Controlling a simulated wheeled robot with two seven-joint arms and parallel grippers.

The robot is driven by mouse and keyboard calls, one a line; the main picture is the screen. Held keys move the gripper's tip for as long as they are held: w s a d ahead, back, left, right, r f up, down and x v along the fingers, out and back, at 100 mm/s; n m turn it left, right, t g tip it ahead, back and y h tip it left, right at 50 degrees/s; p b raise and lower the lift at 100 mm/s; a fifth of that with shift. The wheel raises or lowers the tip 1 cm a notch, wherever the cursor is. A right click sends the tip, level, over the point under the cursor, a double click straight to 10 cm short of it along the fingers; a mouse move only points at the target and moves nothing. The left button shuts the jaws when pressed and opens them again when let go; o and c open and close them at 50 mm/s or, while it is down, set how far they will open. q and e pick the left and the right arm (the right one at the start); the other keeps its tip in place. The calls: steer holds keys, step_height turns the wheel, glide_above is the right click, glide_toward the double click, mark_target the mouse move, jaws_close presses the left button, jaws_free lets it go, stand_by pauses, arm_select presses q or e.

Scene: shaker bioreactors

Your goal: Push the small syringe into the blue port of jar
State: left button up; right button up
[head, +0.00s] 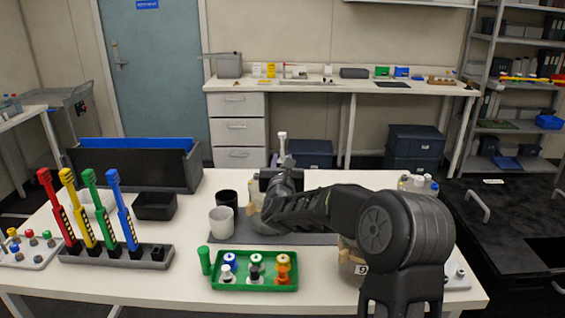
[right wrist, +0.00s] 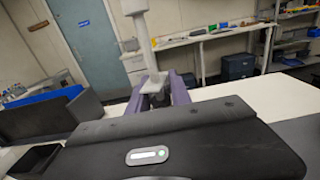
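My right gripper (head: 281,166) is above the middle of the table, over the grey mat. In the right wrist view its fingers (right wrist: 166,86) are closed around a white syringe (right wrist: 152,60), which stands upright and slightly tilted. The syringe's white top (head: 282,142) also shows above the gripper in the head view. Its lower end is hidden. A jar top with several coloured ports (head: 418,184), one of them blue, shows behind my right arm at the right; its body is mostly hidden. A beige labelled container (head: 350,268) is also partly hidden by the arm. My left gripper is not in view.
A green tray (head: 225,283) with blue, green and orange-topped pieces stands at the front. A rack (head: 115,257) holds tall red, yellow, green and blue tools at left. White (head: 221,221) and black (head: 228,198) cups stand beside the gripper. A dark bin (head: 135,168) stands behind.

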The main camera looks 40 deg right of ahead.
steer(key=o, duration=0.4)
steer(key=shift+o, duration=0.2)
steer(key=b+v, duration=0.2)
steer(key=v, duration=0.6)
stand_by(0.6)
